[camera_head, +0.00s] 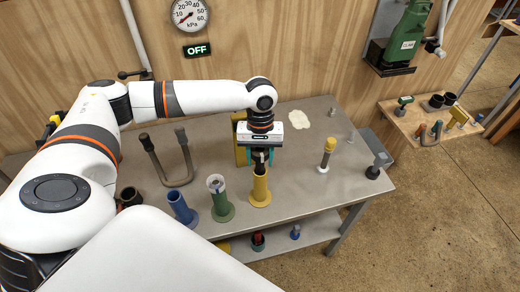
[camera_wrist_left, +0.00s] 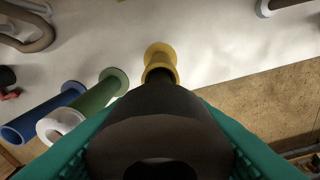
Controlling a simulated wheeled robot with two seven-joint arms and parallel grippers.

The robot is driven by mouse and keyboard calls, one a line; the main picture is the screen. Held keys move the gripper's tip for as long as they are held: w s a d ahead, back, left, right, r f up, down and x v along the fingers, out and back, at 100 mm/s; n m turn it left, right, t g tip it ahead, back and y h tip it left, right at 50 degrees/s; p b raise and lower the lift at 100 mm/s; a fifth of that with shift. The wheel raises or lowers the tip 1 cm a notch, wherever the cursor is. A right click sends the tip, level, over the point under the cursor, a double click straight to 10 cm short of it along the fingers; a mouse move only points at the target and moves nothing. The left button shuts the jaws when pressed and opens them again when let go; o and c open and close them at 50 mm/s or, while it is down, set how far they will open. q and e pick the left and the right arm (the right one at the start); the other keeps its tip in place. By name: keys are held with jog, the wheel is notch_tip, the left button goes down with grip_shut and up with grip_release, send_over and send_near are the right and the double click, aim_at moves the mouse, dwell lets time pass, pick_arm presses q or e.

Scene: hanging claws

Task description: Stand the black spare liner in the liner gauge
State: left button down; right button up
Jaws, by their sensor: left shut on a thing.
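My left gripper (camera_head: 259,158) is shut on the black liner (camera_wrist_left: 160,120), which lies between its teal fingers in the left wrist view. The gripper is straight above a yellow flanged tube (camera_head: 260,188) on the table. That tube also shows in the left wrist view (camera_wrist_left: 160,63), with the liner's far end at its mouth. I cannot tell whether the liner's tip is inside the mouth or just above it. In the head view the gripper hides most of the liner. No label shows which tube is the liner gauge. My right gripper is not in view.
A green tube (camera_head: 222,207) with a white liner in it and a blue tube (camera_head: 182,209) stand left of the yellow one. A yellow-topped piece (camera_head: 327,155) stands to the right. The tabletop between is clear.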

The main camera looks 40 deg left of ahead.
aim_at(260, 165)
pick_arm(q)
jog(key=shift+f, duration=2)
jog(key=c, duration=0.7)
grip_release()
jog(key=shift+o, duration=0.4)
jog(key=shift+o, duration=1.2)
jog(key=shift+r, duration=0.15)
